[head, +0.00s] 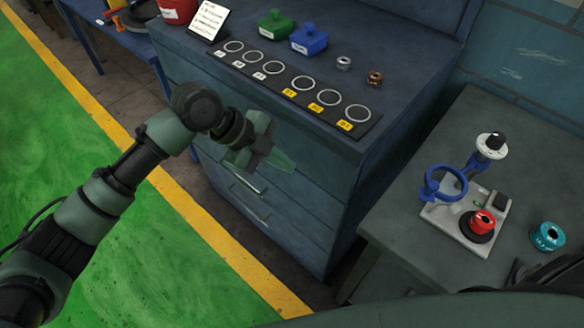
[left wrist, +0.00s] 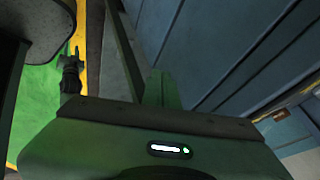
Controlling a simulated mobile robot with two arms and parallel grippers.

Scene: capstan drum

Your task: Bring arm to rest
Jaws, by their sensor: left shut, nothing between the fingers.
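My left gripper (head: 278,160) is in the head view, at the end of the arm that comes in from the left. It is shut and empty, held in front of the drawers of the blue cabinet (head: 330,215). In the left wrist view my left gripper (left wrist: 158,88) shows as green fingers together, with nothing between them. My right gripper is not in view; a dark part at the lower right edge of the head view is too little to identify.
The green floor (head: 60,150) is clear.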

